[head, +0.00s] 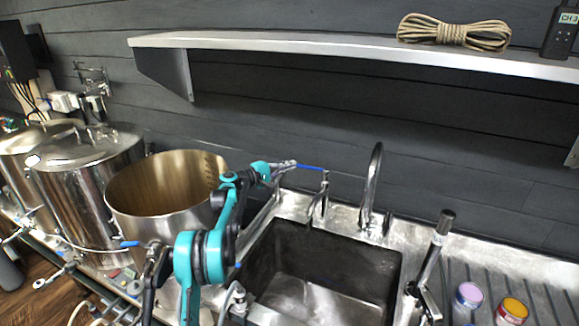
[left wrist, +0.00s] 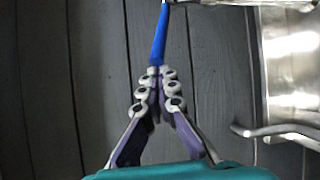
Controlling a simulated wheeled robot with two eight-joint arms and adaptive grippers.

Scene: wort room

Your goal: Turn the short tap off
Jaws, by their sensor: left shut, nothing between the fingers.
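The short tap (head: 321,200) stands behind the sink, left of the tall curved tap (head: 373,180). Its blue lever (head: 310,168) sticks out to the left from its top. My left gripper (head: 294,165) is shut with nothing between its fingers, and its tips are at the lever's free end. In the left wrist view the closed fingertips (left wrist: 154,73) meet the lower end of the blue lever (left wrist: 160,38); I cannot tell whether they touch. Whether water runs from the spout is too small to tell.
The dark sink basin (head: 318,284) lies below the taps. A large open steel pot (head: 150,195) stands left, beside my left arm. A metal shelf (head: 300,43) with a rope coil (head: 453,32) runs above. Two lidded jars (head: 467,297) stand on the right drainboard.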

